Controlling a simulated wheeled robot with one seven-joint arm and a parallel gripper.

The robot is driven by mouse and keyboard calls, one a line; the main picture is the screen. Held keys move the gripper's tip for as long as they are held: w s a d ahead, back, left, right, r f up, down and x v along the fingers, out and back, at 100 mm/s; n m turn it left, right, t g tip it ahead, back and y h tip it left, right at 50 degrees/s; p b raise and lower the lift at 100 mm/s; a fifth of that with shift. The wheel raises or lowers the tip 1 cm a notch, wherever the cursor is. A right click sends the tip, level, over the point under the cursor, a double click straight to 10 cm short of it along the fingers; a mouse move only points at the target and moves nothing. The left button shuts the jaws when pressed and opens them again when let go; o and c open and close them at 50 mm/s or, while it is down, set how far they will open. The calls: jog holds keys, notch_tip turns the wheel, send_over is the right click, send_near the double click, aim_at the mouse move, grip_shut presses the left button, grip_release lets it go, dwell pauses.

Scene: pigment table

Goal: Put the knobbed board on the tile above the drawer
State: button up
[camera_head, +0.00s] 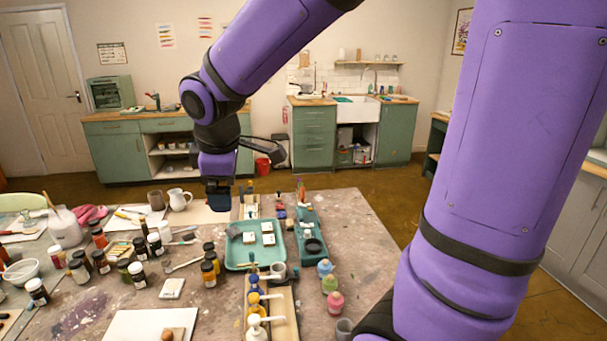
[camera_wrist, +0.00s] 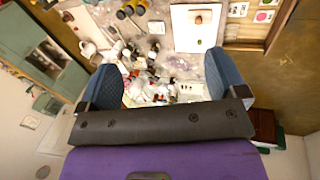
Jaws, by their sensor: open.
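My gripper (camera_head: 217,203) hangs high over the far part of the table, apart from everything below. In the wrist view its two blue fingers (camera_wrist: 165,82) are wide apart with nothing held. A small wooden board with a brown knob (camera_head: 171,334) lies on a large white panel (camera_head: 130,322) at the bottom edge of the head view. It also appears small near the top of the wrist view (camera_wrist: 203,17), on the white panel (camera_wrist: 188,40). A small white tile (camera_head: 172,288) lies farther back. I cannot tell which tile is above the drawer.
A wooden drawer-like frame with coloured cards (camera_wrist: 245,35) is at the top right of the wrist view. Several bottles (camera_head: 140,275) crowd the table's left. A teal tray (camera_head: 238,262) holds white blocks. Pump bottles (camera_head: 256,328) stand nearer. The tabletop's right (camera_head: 365,235) is clear.

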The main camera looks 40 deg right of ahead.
jog(key=s+d+r+m+t, duration=0.1)
jog(key=s+d+r+m, duration=0.1)
jog(key=s+m, duration=0.3)
jog(key=s+d+r+m+t+y, duration=0.1)
jog(key=s+r+m, duration=0.3)
jog(key=s, duration=0.8)
jog(key=shift+s+d+r+m, duration=0.15)
jog(key=shift+s+d+m, duration=0.1)
jog(key=shift+d+m, duration=0.5)
jog(key=shift+a, duration=0.25)
